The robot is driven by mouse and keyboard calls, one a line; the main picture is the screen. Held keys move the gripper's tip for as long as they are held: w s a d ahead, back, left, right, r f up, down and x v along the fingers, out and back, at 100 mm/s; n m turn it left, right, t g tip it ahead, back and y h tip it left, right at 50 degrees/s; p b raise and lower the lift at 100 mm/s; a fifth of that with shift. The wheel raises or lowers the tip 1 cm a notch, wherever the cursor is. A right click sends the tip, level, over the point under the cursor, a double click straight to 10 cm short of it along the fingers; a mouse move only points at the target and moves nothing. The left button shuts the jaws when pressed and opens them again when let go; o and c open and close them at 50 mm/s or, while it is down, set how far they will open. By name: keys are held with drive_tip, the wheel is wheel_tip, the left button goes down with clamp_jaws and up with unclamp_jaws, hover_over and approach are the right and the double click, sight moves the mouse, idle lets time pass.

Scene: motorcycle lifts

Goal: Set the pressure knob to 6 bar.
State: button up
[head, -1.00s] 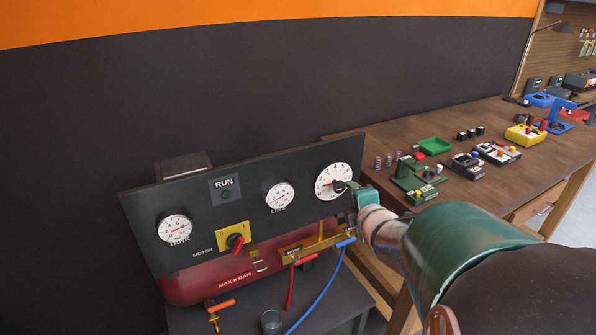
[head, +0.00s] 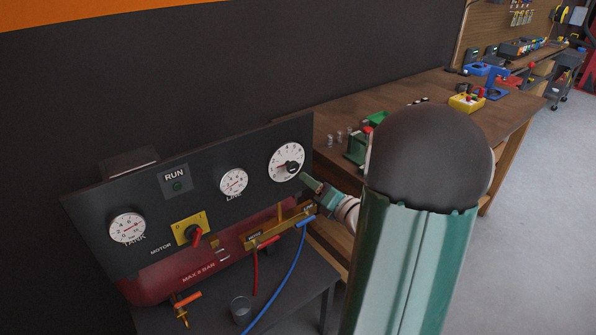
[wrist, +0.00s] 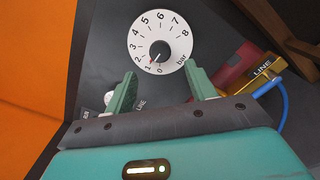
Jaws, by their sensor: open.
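The pressure knob (wrist: 161,51) is a black round knob at the centre of a white dial (wrist: 137,40) numbered 0 to 8 and marked bar. In the wrist view a small red mark beside the knob is close to the 1. In the head view the dial (head: 278,154) and knob (head: 292,166) are at the right end of the dark panel. My gripper (wrist: 162,78) is open and empty, its two green fingers below the knob in the wrist view and apart from it. In the head view my gripper (head: 305,180) is just right of and below the dial.
A brass manifold with red and blue hoses (head: 277,275) lies below. A wooden bench (head: 330,118) stands to the right.

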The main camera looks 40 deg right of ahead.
sight(295, 169)
drive_tip(key=w, duration=0.7)
drive_tip(key=shift+w, duration=0.25)
drive_tip(key=c, duration=1)
